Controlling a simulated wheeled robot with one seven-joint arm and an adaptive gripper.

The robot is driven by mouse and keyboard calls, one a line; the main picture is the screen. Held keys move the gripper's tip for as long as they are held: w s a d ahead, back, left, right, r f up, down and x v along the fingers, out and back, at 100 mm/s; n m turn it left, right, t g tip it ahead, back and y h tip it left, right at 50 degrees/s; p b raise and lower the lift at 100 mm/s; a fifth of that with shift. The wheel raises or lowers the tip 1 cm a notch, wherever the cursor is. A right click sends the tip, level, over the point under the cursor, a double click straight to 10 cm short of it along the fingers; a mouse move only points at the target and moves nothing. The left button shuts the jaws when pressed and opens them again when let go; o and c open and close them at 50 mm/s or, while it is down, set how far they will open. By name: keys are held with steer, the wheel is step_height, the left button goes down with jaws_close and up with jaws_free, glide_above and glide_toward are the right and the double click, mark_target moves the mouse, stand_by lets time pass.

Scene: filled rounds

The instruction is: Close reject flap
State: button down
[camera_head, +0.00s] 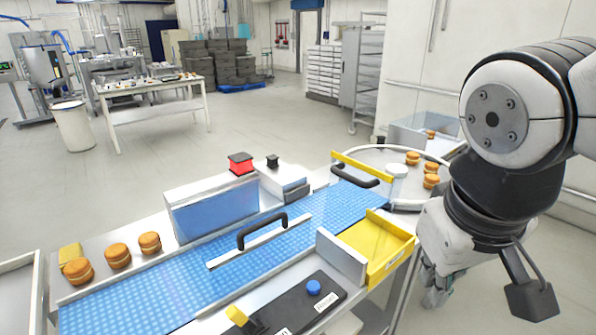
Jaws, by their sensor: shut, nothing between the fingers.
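The yellow reject chute (385,247) stands at the right side of the blue conveyor belt (150,288), with a white upright panel (342,258) at its left end. A yellow-edged clear panel (362,166) with a black handle stands across the far end of the belt. I cannot tell for sure which panel is the reject flap. My gripper (435,298) hangs low to the right of the chute, apart from it, pointing down and empty. Its fingers are small and partly hidden under my arm.
A bar with a black handle (262,230) spans the belt. A black control panel (290,305) has a blue button and a yellow lever. Filled rounds (118,255) sit at the left; others lie on a round table (385,157) behind. A red button (241,163) stands beyond the belt.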

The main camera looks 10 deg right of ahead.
steer(key=w+a+f+n+g+h+b, duration=0.1)
steer(key=w+f+n+h+b, duration=0.15)
steer(key=w+h, duration=0.35)
steer(key=w+a+f+n+h+b, duration=0.1)
steer(key=w+f+h+b, duration=0.1)
steer(key=w+h+b, duration=0.35)
steer(key=w+a+n+t+h+b, duration=0.25)
steer(key=w+a+t, duration=0.65)
steer(key=a, duration=0.6)
steer(key=f+p+x, duration=0.1)
steer(key=p+x, duration=0.1)
steer(key=x, duration=1.2)
steer(key=shift+w+g, duration=0.2)
steer(key=shift+g, duration=0.2)
steer(key=shift+a, duration=0.1)
steer(key=shift+r, duration=0.1)
